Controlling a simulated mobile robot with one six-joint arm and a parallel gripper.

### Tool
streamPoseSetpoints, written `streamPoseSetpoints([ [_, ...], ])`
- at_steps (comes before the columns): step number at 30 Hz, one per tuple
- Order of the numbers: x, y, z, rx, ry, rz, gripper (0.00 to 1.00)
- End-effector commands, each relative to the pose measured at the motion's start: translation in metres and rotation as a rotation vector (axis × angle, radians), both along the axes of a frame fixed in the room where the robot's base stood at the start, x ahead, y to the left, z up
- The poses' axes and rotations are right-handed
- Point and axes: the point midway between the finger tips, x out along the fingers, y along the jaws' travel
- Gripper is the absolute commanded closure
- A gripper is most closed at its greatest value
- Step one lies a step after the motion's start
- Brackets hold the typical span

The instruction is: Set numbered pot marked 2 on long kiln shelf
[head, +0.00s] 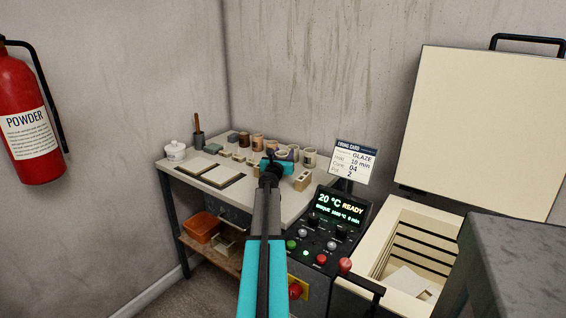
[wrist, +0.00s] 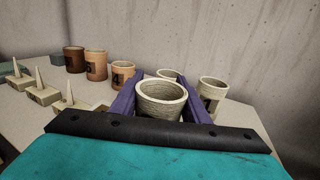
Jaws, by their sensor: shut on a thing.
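My gripper (wrist: 158,100) is shut on a pale, ribbed round pot (wrist: 161,103), with a purple finger on each side. The pot is upright; any number on it is hidden. In the head view my gripper (head: 275,160) is over the back of the worktable, among the pots. A pale pot (wrist: 212,92) with a partly seen dark mark stands to the right, and another pale pot (wrist: 171,75) stands behind. A pale slab (head: 405,284) lies inside the open kiln (head: 362,262); I cannot tell whether it is the long kiln shelf.
Several brown pots (wrist: 96,65) stand to the left, near spiked props (wrist: 42,92). A firing card (head: 352,162) reading pot 2 stands behind the control panel (head: 325,230). The kiln lid (head: 478,125) is raised.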

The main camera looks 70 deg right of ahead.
Motion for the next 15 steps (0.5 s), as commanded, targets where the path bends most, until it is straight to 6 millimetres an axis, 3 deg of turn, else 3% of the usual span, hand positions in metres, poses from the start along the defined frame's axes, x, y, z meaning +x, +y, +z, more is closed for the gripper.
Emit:
streamPoseSetpoints([
  [1,0.0,0.001,-0.014,0.003,0.002,0.0,0.82],
  [6,0.0,0.001,-0.03,0.001,0.001,-0.001,0.82],
  [15,0.0,0.001,-0.031,0.001,0.0,0.0,0.82],
])
